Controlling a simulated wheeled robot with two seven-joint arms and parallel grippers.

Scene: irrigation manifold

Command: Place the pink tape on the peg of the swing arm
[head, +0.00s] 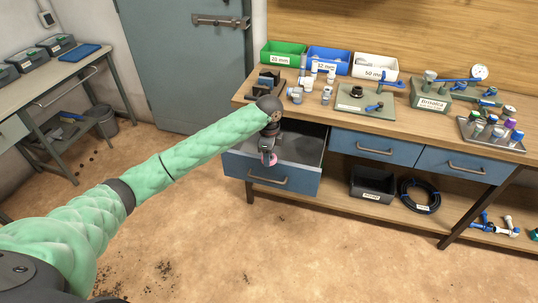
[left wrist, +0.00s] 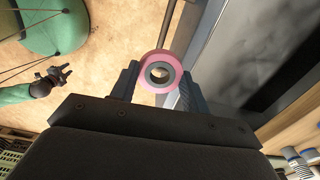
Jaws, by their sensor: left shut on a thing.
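The open drawer (head: 250,176) juts out from the workbench (head: 420,116). On the bench stand green, blue and white bins, fittings, a plate with a black flange (head: 356,92), a green manifold block (head: 430,97) and a tray of bottles (head: 492,140). The floor before it is free.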

